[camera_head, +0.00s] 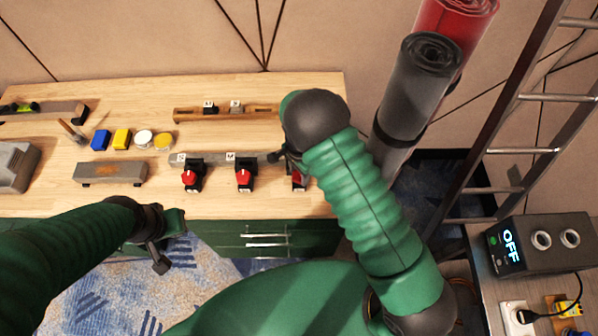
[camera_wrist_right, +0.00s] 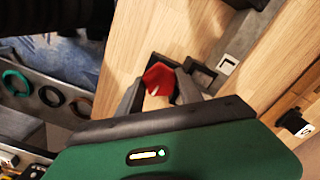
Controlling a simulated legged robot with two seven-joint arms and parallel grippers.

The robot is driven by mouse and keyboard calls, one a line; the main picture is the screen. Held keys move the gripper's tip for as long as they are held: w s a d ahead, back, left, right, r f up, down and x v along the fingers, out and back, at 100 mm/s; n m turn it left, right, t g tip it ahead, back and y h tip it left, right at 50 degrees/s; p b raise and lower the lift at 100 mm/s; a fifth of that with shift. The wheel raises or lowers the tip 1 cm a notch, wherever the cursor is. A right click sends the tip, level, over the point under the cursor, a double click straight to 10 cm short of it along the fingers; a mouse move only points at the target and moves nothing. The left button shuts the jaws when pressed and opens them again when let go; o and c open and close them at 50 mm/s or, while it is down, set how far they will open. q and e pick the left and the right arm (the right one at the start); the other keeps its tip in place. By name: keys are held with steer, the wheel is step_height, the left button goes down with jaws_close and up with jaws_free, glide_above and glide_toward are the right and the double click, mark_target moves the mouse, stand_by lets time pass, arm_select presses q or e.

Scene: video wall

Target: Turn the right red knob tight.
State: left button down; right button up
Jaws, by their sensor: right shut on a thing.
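Three red knobs on dark clamps stand in a row along a grey metal bar (camera_head: 215,158) near the workbench's front edge. The left knob (camera_head: 190,178) and middle knob (camera_head: 244,176) show fully. A pale pointer mark shows on the knob. My left gripper (camera_head: 163,248) hangs in front of the bench, away from the knobs; its jaw opening is unclear.
The wooden workbench (camera_head: 240,205) also holds a wooden level (camera_head: 225,112), a grey block (camera_head: 110,173) and small paint pots. Rolled material (camera_head: 415,85) and a ladder (camera_head: 510,110) stand at the right. A dark box reading OFF (camera_head: 540,245) sits lower right.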

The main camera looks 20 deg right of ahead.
steer(key=shift+w+r+m, duration=0.1)
steer(key=shift+w+m, duration=0.1)
steer(key=shift+m, duration=0.2)
steer(key=o, duration=1.1)
steer(key=shift+o, duration=1.2)
steer(key=shift+s, duration=0.1)
step_height(320, 180, up, 16)
steer(key=b, duration=0.1)
steer(key=shift+r, duration=0.25)
